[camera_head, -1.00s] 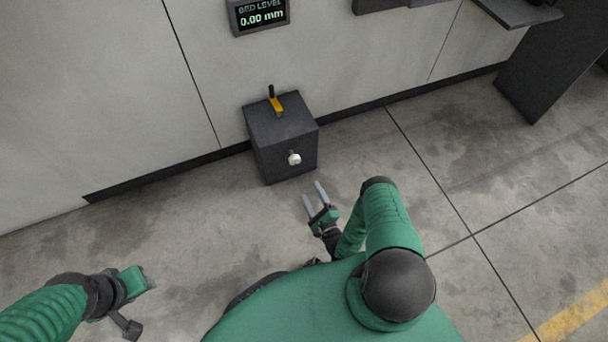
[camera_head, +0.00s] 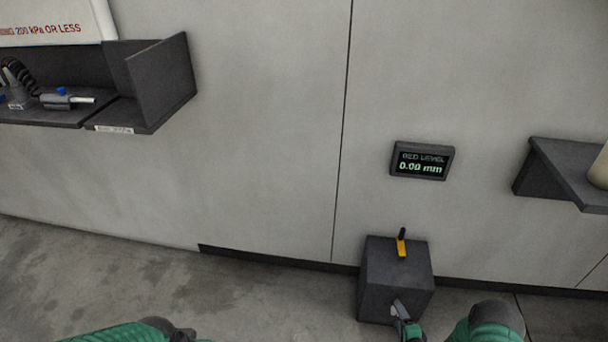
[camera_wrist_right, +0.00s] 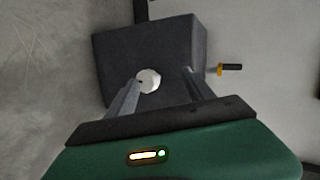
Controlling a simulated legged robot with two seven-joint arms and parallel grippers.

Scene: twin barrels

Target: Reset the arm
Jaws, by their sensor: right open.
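My right gripper (camera_head: 402,312) is at the lower right of the head view, in front of a dark box with a yellow-and-black lever (camera_head: 401,245) on top. In the right wrist view my right gripper (camera_wrist_right: 160,92) is open, and the white knob (camera_wrist_right: 149,81) on the box face shows between its fingers, nearer the left one. I cannot tell whether a finger touches the knob. The lever also shows in the right wrist view (camera_wrist_right: 229,68). My left arm shows only in part at the bottom edge of the head view, and its gripper's fingers are not visible.
The dark box (camera_head: 385,275) stands on the floor against the grey wall. A display (camera_head: 421,161) above it reads "BED LEVEL 0.00 mm". A dark shelf (camera_head: 160,85) with tools is at the upper left, and another shelf (camera_head: 565,170) is at the right. Bare floor (camera_head: 110,290) lies left.

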